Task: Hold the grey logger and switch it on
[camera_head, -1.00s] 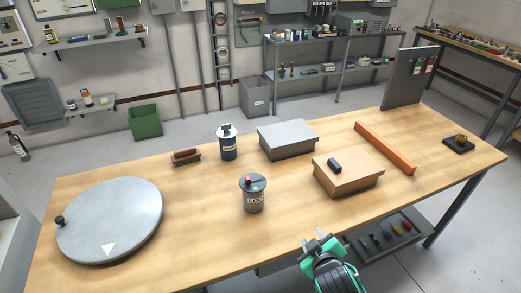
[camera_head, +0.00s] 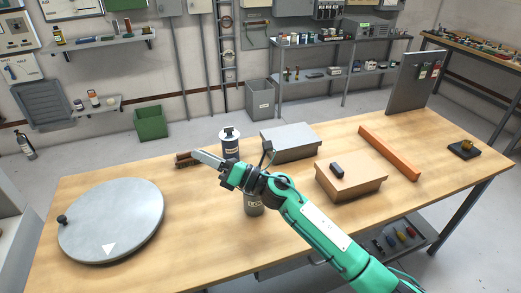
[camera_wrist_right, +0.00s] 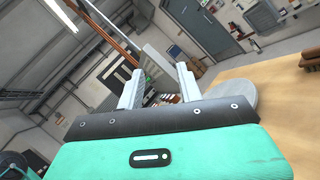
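A dark grey canister with a label (camera_head: 254,207), which I take for the grey logger, stands upright on the table; my right arm hides its top and upper part. A second, dark blue canister with a white top (camera_head: 230,143) stands just behind. My right gripper (camera_head: 202,157) reaches above and left of the grey canister, in front of the blue one in the picture. In the wrist view my right gripper (camera_wrist_right: 158,86) has its two fingers apart with nothing between them. My left gripper is not in view.
A large grey disc (camera_head: 112,215) with a black knob lies at the left. A brown brush (camera_head: 184,160), a grey box (camera_head: 291,144), a cardboard-coloured box (camera_head: 349,184) and an orange bar (camera_head: 390,152) lie around.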

